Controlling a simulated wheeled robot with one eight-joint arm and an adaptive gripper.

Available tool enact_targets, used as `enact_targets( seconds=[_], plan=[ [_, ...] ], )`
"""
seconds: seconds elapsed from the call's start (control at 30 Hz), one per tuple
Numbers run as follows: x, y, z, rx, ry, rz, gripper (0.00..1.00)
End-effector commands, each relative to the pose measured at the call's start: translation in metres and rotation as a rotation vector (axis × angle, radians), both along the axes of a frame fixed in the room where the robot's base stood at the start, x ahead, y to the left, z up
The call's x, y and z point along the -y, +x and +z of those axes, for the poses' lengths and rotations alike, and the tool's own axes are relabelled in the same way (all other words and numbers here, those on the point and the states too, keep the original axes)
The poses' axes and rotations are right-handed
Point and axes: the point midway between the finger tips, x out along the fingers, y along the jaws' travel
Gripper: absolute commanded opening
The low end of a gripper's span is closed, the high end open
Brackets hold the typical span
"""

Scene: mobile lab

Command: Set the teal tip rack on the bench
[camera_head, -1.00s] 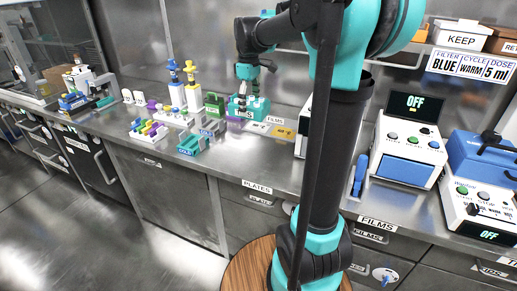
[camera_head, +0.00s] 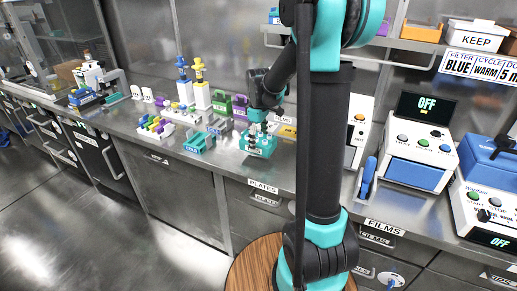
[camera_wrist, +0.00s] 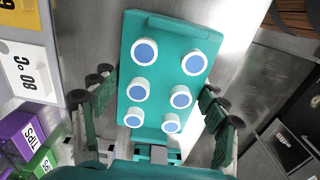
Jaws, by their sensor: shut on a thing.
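The teal tip rack (camera_head: 258,150) is near the front edge of the steel bench (camera_head: 230,172), in front of the film cards. In the wrist view the rack (camera_wrist: 160,32) fills the middle, with several white round caps with blue centres on its top face. My gripper (camera_head: 259,130) points down over the rack, its fingers on both sides of it, shut on it. The rack looks about level. Its underside is hidden, so I cannot tell whether it touches the bench.
A smaller teal holder (camera_head: 198,143) and a rack of coloured pieces (camera_head: 155,127) stand left. Purple (camera_head: 240,103) and green (camera_head: 221,101) boxes stand behind. A yellow card (camera_head: 287,131) lies right. Bare steel lies around the rack's front.

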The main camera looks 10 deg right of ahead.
Motion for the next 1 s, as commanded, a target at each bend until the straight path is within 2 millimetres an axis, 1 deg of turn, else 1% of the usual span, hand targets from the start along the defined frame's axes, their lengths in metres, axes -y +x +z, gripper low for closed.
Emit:
enact_targets(
  seconds=[0.2, 0.27, 0.67, 0.7, 0.83, 0.87, 1.0],
  plan=[
    [0.000, 0.000, -0.029, 0.000, 0.000, 0.000, 0.42],
    [0.000, 0.000, -0.034, 0.000, 0.000, 0.000, 0.42],
    [0.000, 0.000, -0.039, 0.000, 0.000, 0.000, 0.42],
    [0.000, 0.000, -0.039, 0.000, 0.000, 0.000, 0.76],
    [0.000, 0.000, -0.039, 0.000, 0.000, 0.000, 0.92],
    [0.000, 0.000, -0.039, 0.000, 0.000, 0.000, 0.94],
    [0.000, 0.000, -0.039, 0.000, 0.000, 0.000, 0.94]
  ],
)
